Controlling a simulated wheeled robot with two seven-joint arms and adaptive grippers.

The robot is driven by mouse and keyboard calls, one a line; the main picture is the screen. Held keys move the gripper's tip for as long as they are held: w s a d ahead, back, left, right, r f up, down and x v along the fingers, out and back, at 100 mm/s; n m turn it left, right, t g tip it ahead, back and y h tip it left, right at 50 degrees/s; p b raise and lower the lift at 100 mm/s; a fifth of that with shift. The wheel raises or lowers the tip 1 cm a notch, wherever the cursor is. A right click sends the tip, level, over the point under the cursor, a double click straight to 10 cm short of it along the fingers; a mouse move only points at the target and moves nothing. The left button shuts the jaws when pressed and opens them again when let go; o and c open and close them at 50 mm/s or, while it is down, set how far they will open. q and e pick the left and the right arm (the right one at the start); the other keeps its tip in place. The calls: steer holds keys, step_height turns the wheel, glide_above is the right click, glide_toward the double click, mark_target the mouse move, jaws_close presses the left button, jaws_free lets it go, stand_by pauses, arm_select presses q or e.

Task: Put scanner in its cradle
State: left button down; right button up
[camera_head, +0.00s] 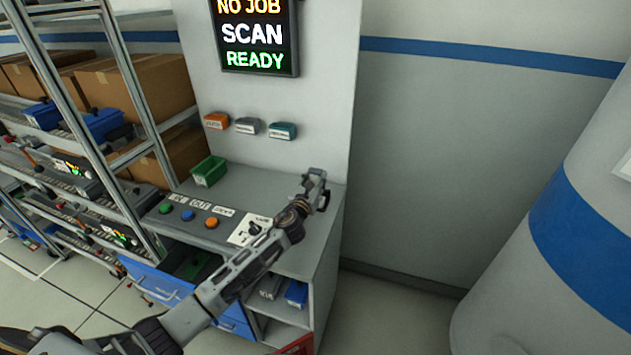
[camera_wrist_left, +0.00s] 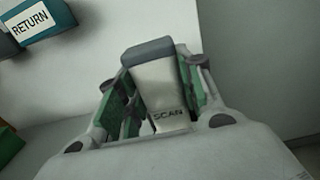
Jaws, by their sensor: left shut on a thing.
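The scanner (camera_wrist_left: 158,88) is a pale block with a dark grey top end and the word SCAN on its face. My left gripper (camera_head: 316,188) is shut on it; in the left wrist view the green-padded fingers (camera_wrist_left: 160,95) stand on either side of it. In the head view the gripper is above the right end of the grey counter (camera_head: 325,220), near the wall panel, and the scanner is hard to make out there. I cannot tell which fixture is its cradle. My right gripper is not in view.
Orange (camera_head: 216,120), grey (camera_head: 247,126) and teal (camera_head: 283,131) boxes are on the panel below a screen (camera_head: 254,35). A green bin (camera_head: 208,171) and several buttons are on the counter. A rack (camera_head: 130,80) with cartons stands left. A large white-and-blue cylinder (camera_head: 585,220) is right.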

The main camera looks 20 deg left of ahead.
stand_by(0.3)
arm_select(q)
steer(key=c, duration=0.9)
jaws_free()
steer(key=shift+c, duration=0.2)
steer(key=shift+r, duration=0.1)
steer(key=s, duration=1.2)
steer(key=shift+a+b, duration=0.2)
steer(key=shift+b, duration=0.15)
